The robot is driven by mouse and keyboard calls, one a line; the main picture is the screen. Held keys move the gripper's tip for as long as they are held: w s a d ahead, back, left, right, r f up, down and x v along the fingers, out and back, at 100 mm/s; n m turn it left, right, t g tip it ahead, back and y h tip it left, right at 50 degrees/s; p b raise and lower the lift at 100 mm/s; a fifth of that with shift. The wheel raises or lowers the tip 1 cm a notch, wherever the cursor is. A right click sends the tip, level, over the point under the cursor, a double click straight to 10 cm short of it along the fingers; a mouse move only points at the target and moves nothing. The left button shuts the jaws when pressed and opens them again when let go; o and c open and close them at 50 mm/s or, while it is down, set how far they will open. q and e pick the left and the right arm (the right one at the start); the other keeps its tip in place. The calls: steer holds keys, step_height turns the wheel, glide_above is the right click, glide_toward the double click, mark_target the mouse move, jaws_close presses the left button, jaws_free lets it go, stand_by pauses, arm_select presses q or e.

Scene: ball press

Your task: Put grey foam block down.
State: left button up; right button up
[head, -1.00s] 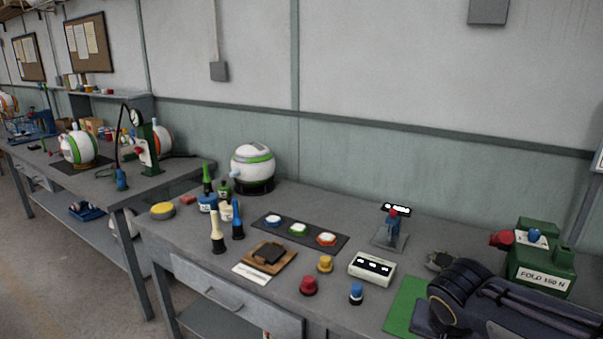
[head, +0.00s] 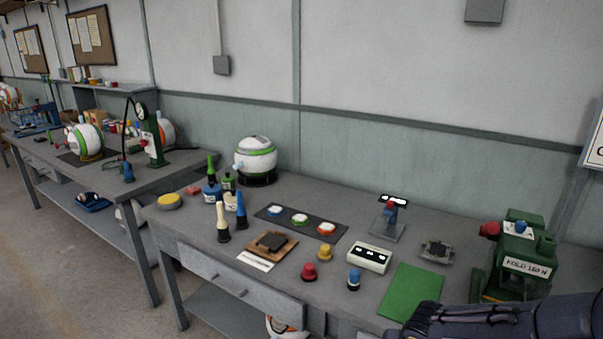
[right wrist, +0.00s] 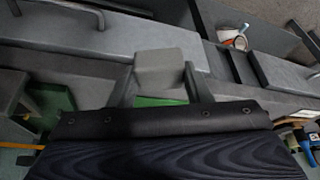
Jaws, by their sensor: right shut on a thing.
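The grey foam block (right wrist: 160,72) is between the fingers of my right gripper (right wrist: 160,88) in the right wrist view. My right gripper is shut on it. Behind the block a strip of green (right wrist: 160,101) shows, and grey bench surface lies beyond it. In the head view my right forearm crosses the lower right corner; the gripper and block cannot be made out there. A flat green mat (head: 412,292) lies bare on the bench, just left of my arm. My left gripper is in neither view.
The bench (head: 345,213) holds a green FOLD 150 N press (head: 526,262) at right and a small dark fixture (head: 437,250). A white box with dark display (head: 369,257), red knob (head: 309,271) and blue knob (head: 354,279) stand left of the mat.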

steer(key=f, duration=0.1)
steer(key=s+a+f+n, duration=0.1)
steer(key=f, duration=0.1)
steer(key=a+f+n, duration=0.1)
steer(key=shift+s+a+f+y, duration=0.2)
steer(key=shift+s+f+y, duration=0.05)
steer(key=shift+y, duration=0.15)
steer(key=shift+r, duration=0.1)
